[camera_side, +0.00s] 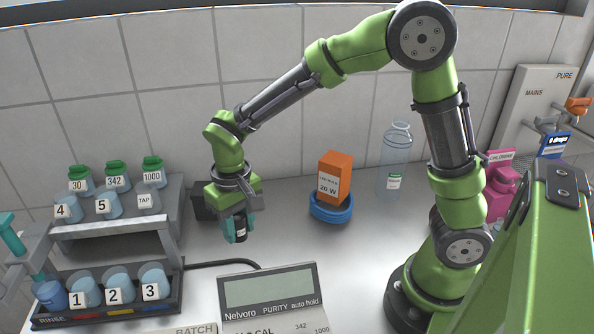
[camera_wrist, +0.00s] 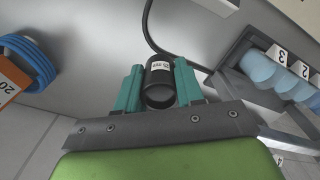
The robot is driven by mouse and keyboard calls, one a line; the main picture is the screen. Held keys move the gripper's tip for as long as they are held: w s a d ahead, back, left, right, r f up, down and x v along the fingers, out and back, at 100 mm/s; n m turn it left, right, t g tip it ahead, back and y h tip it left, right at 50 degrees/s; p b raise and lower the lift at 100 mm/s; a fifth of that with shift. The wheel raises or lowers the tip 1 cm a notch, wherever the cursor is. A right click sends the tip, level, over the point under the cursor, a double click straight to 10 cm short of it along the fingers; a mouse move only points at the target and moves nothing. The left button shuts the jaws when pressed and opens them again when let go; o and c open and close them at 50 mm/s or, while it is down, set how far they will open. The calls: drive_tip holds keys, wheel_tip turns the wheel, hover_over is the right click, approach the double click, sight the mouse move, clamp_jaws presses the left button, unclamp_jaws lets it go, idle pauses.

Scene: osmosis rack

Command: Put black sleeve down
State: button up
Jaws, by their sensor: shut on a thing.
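My gripper (camera_side: 238,227) has teal fingers and points down above the grey bench, left of the orange box. It is shut on the black sleeve (camera_side: 240,233), a short dark tube with a small white label. In the wrist view, the black sleeve (camera_wrist: 160,88) sits between the two teal fingers of my gripper (camera_wrist: 160,90), its label facing the camera and its open end showing. The sleeve looks held off the bench in the side view; how far above the surface I cannot tell.
A rack (camera_side: 178,270) with numbered blue cups stands at left. A black cable (camera_side: 220,263) runs to the purity meter (camera_side: 268,290) in front. An orange box (camera_side: 335,174) stands on a blue coil (camera_side: 331,209), with a clear bottle (camera_side: 397,160) to its right.

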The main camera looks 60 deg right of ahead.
sight(246, 269)
wheel_tip(246, 269, down, 10)
drive_tip(key=shift+r, duration=0.15)
idle(0.3)
drive_tip(key=o, duration=1)
wheel_tip(246, 269, up, 12)
drive_tip(key=shift+d, duration=0.1)
drive_tip(key=s+d+r+m+t+y, duration=0.1)
drive_tip(key=s+d+r+t+y, duration=0.1)
drive_tip(key=s+d+r+t, duration=0.5)
drive_tip(key=s+d+r, duration=0.1)
drive_tip(key=s+r, duration=0.3)
drive_tip(key=s, duration=0.2)
drive_tip(key=shift+r+m, duration=0.3)
